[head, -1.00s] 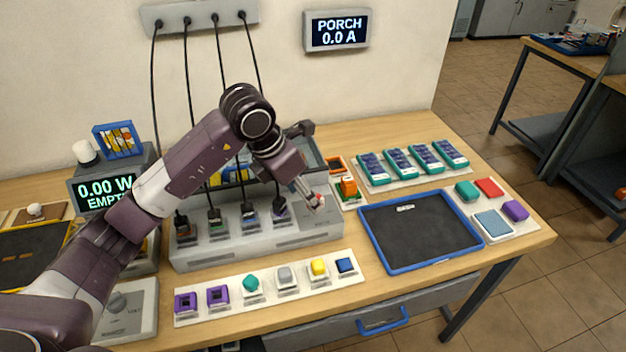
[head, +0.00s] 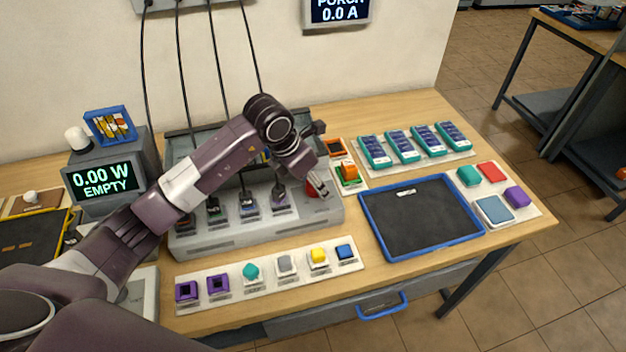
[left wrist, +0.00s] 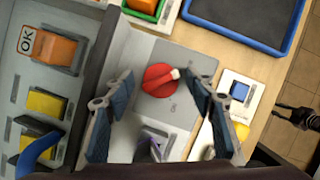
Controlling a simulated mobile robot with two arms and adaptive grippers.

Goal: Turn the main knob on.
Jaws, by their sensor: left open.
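The main knob is a round red knob (left wrist: 160,80) with a pale-tipped red handle, set on the right end of the grey panel (head: 215,240). In the left wrist view it lies between the spread fingers of my left gripper (left wrist: 160,112), with clear space on both sides. In the head view the red knob (head: 312,189) is partly hidden by my left gripper (head: 322,190), which is above it. My left gripper is open and empty. A display (head: 104,183) reads 0.00 W EMPTY, and a PORCH display (head: 337,10) reads 0.0 A.
Black cables (head: 217,100) hang from the wall to sockets on the panel, close to my left arm. A strip of coloured blocks (head: 268,270) lies in front. A blue-rimmed tray (head: 363,214) and a row of teal battery packs (head: 401,147) are to the right.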

